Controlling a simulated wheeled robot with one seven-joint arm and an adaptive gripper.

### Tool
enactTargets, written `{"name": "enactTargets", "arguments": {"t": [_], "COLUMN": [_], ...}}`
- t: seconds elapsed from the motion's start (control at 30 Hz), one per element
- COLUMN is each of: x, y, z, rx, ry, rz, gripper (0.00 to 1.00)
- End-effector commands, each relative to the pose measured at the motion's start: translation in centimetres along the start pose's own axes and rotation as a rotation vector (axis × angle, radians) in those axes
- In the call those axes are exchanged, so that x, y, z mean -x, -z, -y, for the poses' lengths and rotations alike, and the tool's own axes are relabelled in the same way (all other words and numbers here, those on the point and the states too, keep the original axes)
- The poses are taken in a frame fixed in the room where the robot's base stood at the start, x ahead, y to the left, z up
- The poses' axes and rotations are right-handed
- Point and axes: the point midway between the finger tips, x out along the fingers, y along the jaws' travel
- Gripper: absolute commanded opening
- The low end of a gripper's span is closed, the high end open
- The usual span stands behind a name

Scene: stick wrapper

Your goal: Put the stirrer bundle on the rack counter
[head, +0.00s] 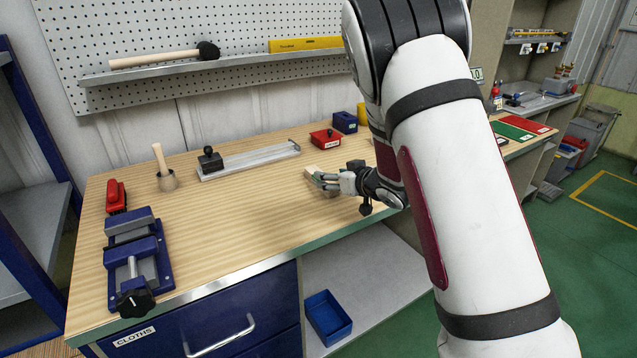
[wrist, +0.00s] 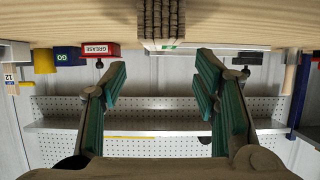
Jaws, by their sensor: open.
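The stirrer bundle, brown sticks with a paler wrapped end (wrist: 160,20), lies on the wooden bench at the top middle of the wrist view. In the head view a small tan part of the bundle (head: 312,171) shows just beyond my gripper (head: 322,182). In the wrist view my gripper (wrist: 160,78) is open, with its green-padded fingers apart and nothing between them. The bundle lies ahead of the gap between the fingertips. A grey counter (head: 540,103) under shelves stands at the far right of the head view; I cannot tell if it is the rack counter.
A red GREASE bin (head: 325,138), a blue bin (head: 345,122) and a metal rail (head: 250,160) are behind the bundle. A blue vise (head: 137,262) stands at the left. Bare bench lies left of my gripper. Red and green mats (head: 512,131) lie at the right.

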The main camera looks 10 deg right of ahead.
Motion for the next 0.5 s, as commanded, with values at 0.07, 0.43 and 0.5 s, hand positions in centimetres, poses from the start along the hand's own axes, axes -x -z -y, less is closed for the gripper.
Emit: {"name": "enactTargets", "arguments": {"t": [0.07, 0.43, 0.5], "x": [-1.1, -4.5, -5.5], "y": [-0.1, -0.4, -0.4], "z": [0.0, 0.3, 0.4], "rx": [0.000, 0.003, 0.002], "ry": [-0.001, 0.000, 0.000], "rz": [0.001, 0.003, 0.002], "gripper": [0.55, 0.55, 0.55]}}
